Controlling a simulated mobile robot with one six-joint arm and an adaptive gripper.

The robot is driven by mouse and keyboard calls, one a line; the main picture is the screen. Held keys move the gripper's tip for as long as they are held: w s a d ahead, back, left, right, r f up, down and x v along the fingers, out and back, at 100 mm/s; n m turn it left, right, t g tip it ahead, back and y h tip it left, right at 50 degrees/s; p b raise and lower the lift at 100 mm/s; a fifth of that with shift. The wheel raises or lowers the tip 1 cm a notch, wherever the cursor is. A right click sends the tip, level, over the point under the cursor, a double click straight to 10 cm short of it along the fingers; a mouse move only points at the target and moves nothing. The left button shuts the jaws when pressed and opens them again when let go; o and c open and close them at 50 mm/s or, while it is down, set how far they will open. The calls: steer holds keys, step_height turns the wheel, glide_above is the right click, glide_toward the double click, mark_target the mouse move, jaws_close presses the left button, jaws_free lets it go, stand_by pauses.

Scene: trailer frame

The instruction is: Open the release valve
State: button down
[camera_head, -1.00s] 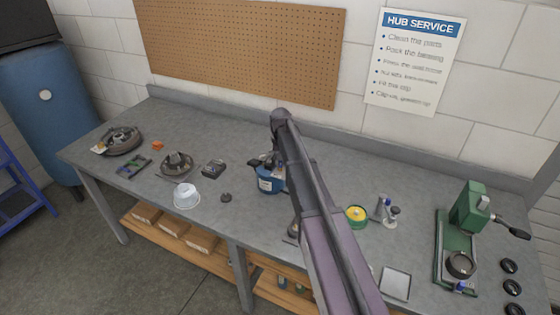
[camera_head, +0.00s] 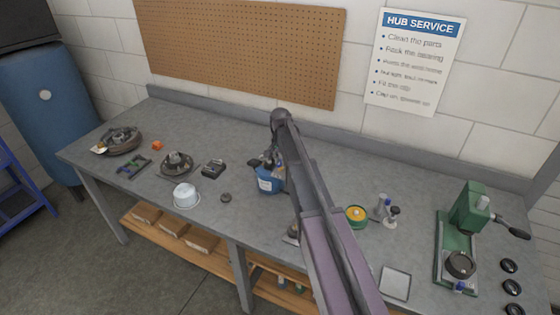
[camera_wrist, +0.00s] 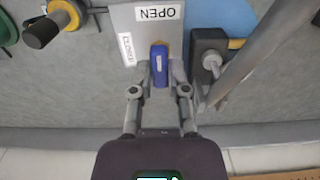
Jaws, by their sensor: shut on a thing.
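In the wrist view, a blue lever handle (camera_wrist: 160,68) stands over a grey plate (camera_wrist: 128,18). A label reading OPEN, upside down in the picture, is at the plate's upper part, and a second, turned label is to the left of the lever. The lever points down the picture, toward me, not sideways at the second label. My gripper (camera_wrist: 161,77) has its two fingers closed on either side of the lever. In the head view my arm hides the lever, and I cannot make out the fingertips.
A blue container (camera_head: 268,182) stands on the grey bench left of my arm. A green press (camera_head: 466,220) is at the right. A yellow-green round part (camera_head: 356,215) and a white tub (camera_head: 186,195) are nearby. The wall is behind.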

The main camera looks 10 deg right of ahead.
steer(key=c, duration=0.6)
jaws_free()
steer(key=shift+n, duration=0.5)
